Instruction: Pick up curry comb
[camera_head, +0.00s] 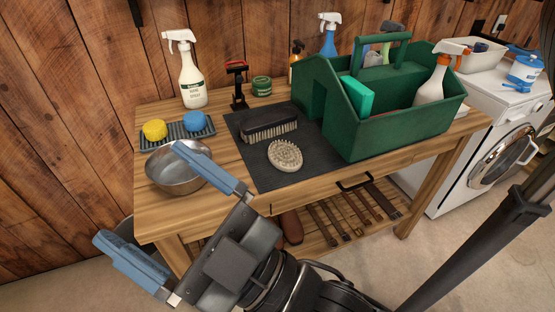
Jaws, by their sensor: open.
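The curry comb appears to be the beige oval piece with a knobbly face (285,155), lying on the dark mat (258,180) near the table's front edge. It is fully visible, just in front of a dark-backed brush with pale bristles (269,127). My gripper (137,193) is open and empty, its two blue-padded fingers spread wide. It is in front of and to the left of the comb, apart from it. One finger overlaps the metal bowl in the picture.
A metal bowl (168,178) sits at the table's front left, by a tray with yellow (155,130) and blue (194,121) sponges. A white spray bottle (193,86) stands behind. A green tote (400,130) with bottles fills the right side. A washing machine (485,150) stands further right.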

